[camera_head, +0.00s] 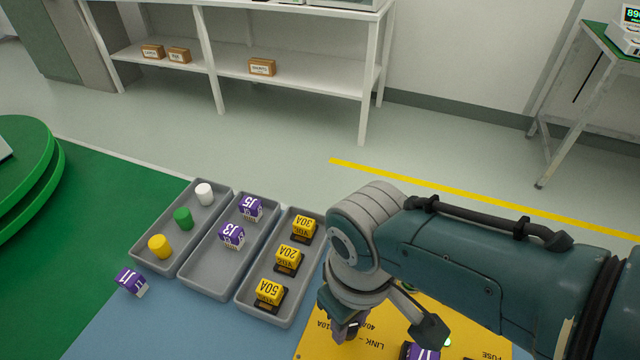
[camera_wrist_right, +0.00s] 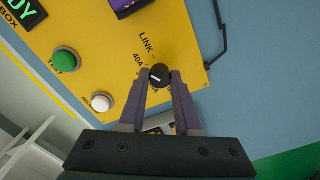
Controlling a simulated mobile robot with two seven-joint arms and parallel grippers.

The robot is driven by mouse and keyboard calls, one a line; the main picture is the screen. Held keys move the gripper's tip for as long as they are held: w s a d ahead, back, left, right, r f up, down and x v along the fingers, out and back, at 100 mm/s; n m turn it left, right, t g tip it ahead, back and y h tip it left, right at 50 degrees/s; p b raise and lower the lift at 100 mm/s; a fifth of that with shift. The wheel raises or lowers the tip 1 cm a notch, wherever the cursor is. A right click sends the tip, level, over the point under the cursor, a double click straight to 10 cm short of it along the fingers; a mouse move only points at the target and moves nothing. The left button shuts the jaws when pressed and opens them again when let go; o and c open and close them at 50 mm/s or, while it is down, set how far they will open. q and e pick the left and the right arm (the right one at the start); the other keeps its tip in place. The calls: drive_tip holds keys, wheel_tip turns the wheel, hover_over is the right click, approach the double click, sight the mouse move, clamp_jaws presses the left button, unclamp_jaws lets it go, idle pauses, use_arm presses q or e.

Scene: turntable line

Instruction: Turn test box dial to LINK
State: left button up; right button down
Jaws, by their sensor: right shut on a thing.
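The yellow test box (camera_head: 385,312) lies at the lower right in the head view, partly hidden by my right arm. Its panel (camera_wrist_right: 190,40) fills the upper middle of the right wrist view, with "LINK" and "40A" printed beside the small black dial (camera_wrist_right: 160,73). The dial has a white pointer mark; it faces left in that view, and I cannot tell exactly which label it meets. My right gripper (camera_wrist_right: 159,82) is shut on the dial, one purple finger on each side. In the head view the right gripper (camera_head: 348,328) hides the dial. My left gripper is not in view.
A green button (camera_wrist_right: 65,60) and a white button (camera_wrist_right: 101,103) sit near the dial. Grey trays (camera_head: 212,285) of purple and yellow blocks and coloured cylinders stand left of the box. A loose purple block (camera_head: 130,281) lies beside them. A green turntable (camera_head: 35,170) is far left.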

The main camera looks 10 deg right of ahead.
sight(350, 327)
drive_tip(key=m, duration=0.6)
drive_tip(key=shift+r+p, duration=0.1)
drive_tip(key=shift+p, duration=0.2)
drive_tip(key=shift+m, duration=0.3)
drive_tip(key=c, duration=0.6)
unclamp_jaws()
wheel_tip(350, 327, up, 10)
drive_tip(key=p, duration=0.7)
